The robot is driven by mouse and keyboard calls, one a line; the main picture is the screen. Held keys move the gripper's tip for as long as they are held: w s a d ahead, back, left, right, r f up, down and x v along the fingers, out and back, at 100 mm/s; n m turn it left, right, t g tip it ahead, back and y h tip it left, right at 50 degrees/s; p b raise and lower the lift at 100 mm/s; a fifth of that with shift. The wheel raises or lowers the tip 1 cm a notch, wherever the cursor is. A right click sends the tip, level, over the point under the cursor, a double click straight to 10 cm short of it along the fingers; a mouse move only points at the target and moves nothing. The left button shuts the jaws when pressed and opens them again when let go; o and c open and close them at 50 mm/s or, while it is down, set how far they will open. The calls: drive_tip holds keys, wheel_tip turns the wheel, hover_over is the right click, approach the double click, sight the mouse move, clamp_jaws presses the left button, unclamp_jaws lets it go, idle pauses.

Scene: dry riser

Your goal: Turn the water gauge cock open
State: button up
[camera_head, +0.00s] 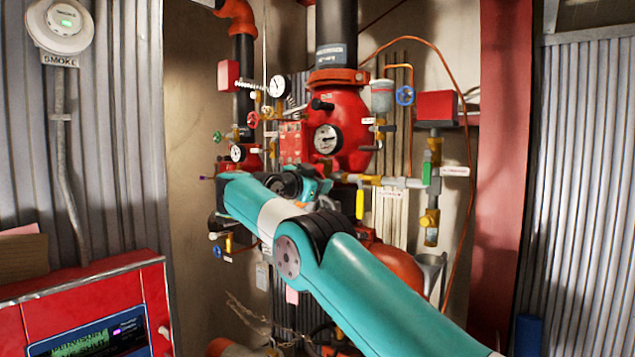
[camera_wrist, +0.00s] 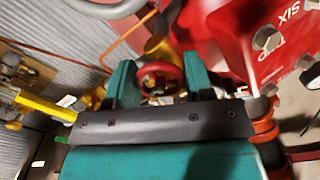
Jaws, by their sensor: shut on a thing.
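In the wrist view, a small red round handwheel (camera_wrist: 160,78) sits between the two teal fingers of my gripper (camera_wrist: 158,62), with yellow-brass metal behind it. The gripper is shut on this handwheel. No label shows on it, so I cannot tell from the picture whether it is the water gauge cock. In the head view, my gripper (camera_head: 318,187) is in front of the red valve body (camera_head: 348,112), and its fingertips and the held handwheel are hidden by my arm. A round white gauge (camera_head: 327,139) is on the valve body, above my gripper.
A red handwheel (camera_head: 253,119) and a green one (camera_head: 217,137) are left of the valve. A blue handwheel (camera_head: 404,95) is at the right. A yellow lever (camera_head: 360,203) hangs beside my gripper. A red panel (camera_head: 90,290) stands at the lower left.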

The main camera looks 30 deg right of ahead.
drive_tip(key=n, duration=0.4)
drive_tip(key=shift+r, duration=0.2)
drive_tip(key=n, duration=1)
drive_tip(key=shift+r+n, duration=0.1)
drive_tip(key=shift+n, duration=0.3)
drive_tip(key=o, duration=0.9)
drive_tip(key=shift+o, duration=0.2)
drive_tip(key=shift+f, duration=0.2)
